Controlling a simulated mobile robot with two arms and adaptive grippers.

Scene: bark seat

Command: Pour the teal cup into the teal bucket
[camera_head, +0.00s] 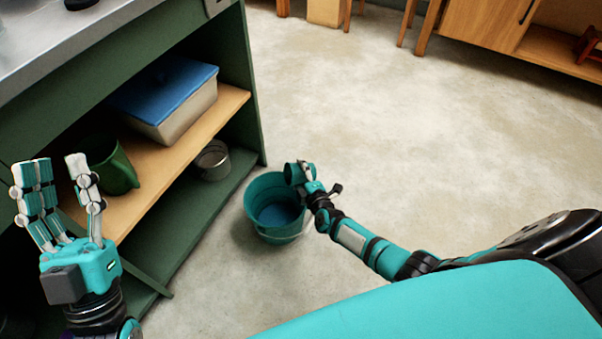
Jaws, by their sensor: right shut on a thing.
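The teal bucket (268,190) stands on the concrete floor beside the green shelf unit, with a blue inside bottom showing. My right gripper (305,185) is at the bucket's right rim, shut on the teal cup (293,172). The cup is over or right at the bucket's upper right rim and looks tilted; its contents cannot be seen. My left gripper (62,172) is raised in front of the shelf at the left, its fingers spread apart and empty.
The green shelf unit (245,110) holds a box with a blue lid (165,90), a green mug (112,168) and a grey metal pot (213,160). A grey worktop (60,45) lies above. Wooden furniture (485,25) stands at the back. The floor (370,120) in the middle is clear.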

